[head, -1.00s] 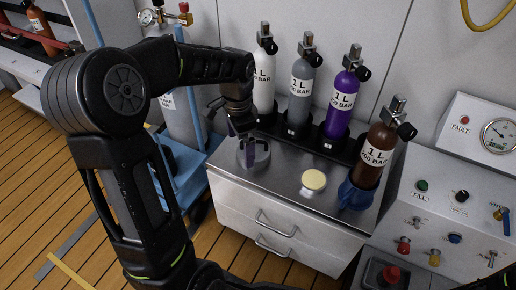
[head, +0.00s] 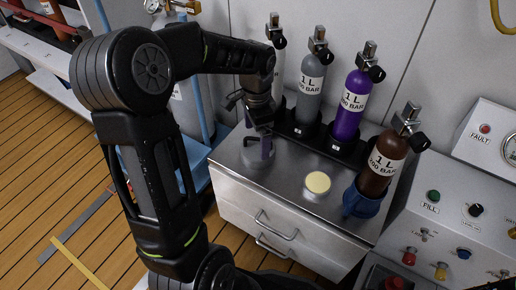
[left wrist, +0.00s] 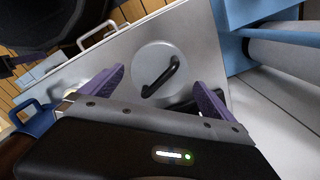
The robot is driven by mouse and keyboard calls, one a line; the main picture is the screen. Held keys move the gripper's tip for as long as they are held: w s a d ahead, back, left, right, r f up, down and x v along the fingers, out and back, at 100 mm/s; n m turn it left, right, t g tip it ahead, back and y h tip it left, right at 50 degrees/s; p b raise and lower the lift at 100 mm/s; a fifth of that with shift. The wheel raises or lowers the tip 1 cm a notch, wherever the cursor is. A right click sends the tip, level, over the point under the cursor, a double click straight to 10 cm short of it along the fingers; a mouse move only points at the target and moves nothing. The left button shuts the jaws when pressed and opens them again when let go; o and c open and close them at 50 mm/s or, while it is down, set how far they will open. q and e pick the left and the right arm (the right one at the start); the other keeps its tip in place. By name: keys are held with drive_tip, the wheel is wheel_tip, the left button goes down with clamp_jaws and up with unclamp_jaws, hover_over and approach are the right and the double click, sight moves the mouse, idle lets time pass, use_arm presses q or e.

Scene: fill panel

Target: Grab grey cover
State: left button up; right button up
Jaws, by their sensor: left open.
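The grey cover (head: 250,160) is a flat round disc lying on the steel cabinet top, near its left end. In the left wrist view the cover (left wrist: 150,58) shows a black bar handle across its middle. My left gripper (head: 262,149) points down over the cover in the head view and hides part of it. In the left wrist view my left gripper (left wrist: 160,86) is open, with its purple fingers apart on either side of the handle. Nothing is held. Whether the fingertips touch the cover cannot be told.
A cream round disc (head: 317,182) lies right of the cover. Grey (head: 311,88) and purple (head: 352,103) bottles stand in a black rack behind. A brown bottle (head: 388,160) stands in a blue holder (head: 357,203) at right. A control panel (head: 455,225) is farther right.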

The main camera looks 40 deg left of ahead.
sight(257, 147)
use_arm(q)
drive_tip(key=shift+f, duration=0.25)
wheel_tip(257, 147, down, 4)
drive_tip(key=b, duration=0.2)
drive_tip(key=shift+f+b, duration=0.15)
drive_tip(key=shift+b, duration=0.25)
drive_tip(key=shift+f, duration=0.45)
drive_tip(key=shift+r, duration=0.1)
drive_tip(key=c, duration=1.3)
